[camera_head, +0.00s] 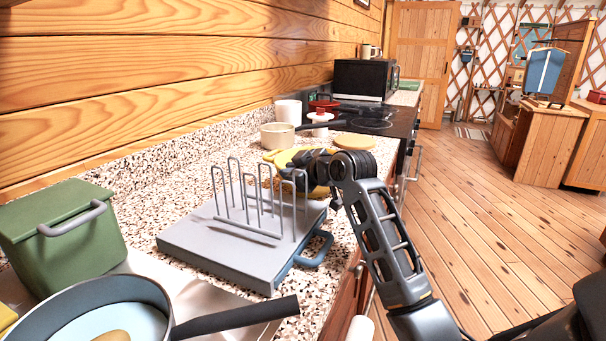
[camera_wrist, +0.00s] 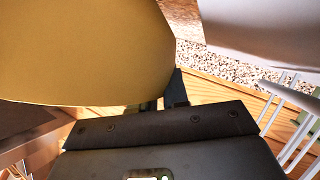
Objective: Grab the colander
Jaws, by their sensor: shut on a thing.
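The yellow colander (camera_head: 281,157) sits on the speckled counter behind the wire rack, partly hidden by my gripper and the rack. Its smooth yellow side fills the upper left of the wrist view (camera_wrist: 80,50). My gripper (camera_head: 308,163) is at the colander, shut on it. In the wrist view a dark finger (camera_wrist: 176,88) lies against the lower right edge of the yellow side. The exact grip point is hidden.
A wire rack (camera_head: 247,233) on a grey board (camera_head: 190,242) stands close in front. A green bin (camera_head: 65,235) and a frying pan (camera_head: 75,301) are near left. A cream saucepan (camera_head: 277,136), a round wooden board (camera_head: 355,142) and the stove (camera_head: 376,122) lie beyond. Open floor is right.

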